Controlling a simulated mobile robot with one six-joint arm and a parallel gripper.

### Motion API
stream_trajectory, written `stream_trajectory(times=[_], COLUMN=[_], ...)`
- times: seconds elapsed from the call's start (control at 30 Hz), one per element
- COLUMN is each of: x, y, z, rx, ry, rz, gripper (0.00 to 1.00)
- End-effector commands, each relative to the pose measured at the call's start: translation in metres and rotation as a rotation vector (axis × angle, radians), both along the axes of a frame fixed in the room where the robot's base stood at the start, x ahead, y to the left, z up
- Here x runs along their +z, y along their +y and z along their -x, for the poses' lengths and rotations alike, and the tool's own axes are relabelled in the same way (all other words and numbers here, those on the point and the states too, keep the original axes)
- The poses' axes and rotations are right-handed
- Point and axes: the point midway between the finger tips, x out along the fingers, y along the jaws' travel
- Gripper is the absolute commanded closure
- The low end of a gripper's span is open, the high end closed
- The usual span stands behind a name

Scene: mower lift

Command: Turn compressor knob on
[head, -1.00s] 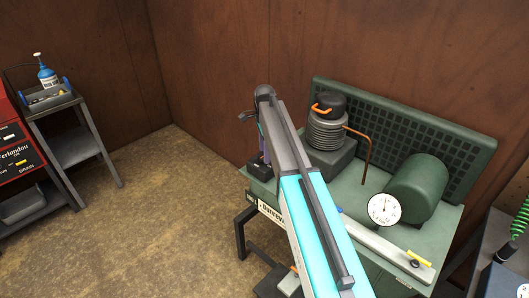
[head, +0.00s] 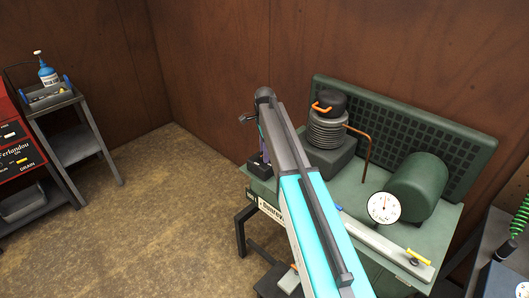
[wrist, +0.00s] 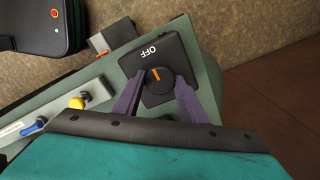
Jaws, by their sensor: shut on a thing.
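The compressor knob (wrist: 158,86) is round and black with an orange mark, on a black switch box (wrist: 181,47) with white OFF lettering. The orange mark points roughly towards OFF. My gripper (wrist: 159,79) has its two purple fingers on either side of the knob and is shut on it. In the head view the box (head: 259,169) sits at the left end of the green compressor (head: 340,193). My gripper (head: 262,150) is above the box there, partly hidden by my arm, and the knob cannot be made out.
A pressure gauge (head: 384,208), a green tank (head: 418,187) and a copper pipe (head: 368,150) are on the compressor to the right. A yellow valve (head: 418,257) and a blue valve (wrist: 34,126) sit along its front. The floor on the left is clear before a cart (head: 80,140).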

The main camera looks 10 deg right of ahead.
Motion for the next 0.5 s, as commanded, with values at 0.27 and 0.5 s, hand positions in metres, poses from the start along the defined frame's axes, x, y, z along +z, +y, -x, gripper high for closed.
stream_trajectory(times=[0.27,0.5], x=[-0.0001,-0.0002], y=[0.0004,0.0003], z=[0.0000,-0.0005], rx=[0.066,0.205], ry=[0.001,0.001], rz=[0.000,-0.001], gripper=[0.85,0.85])
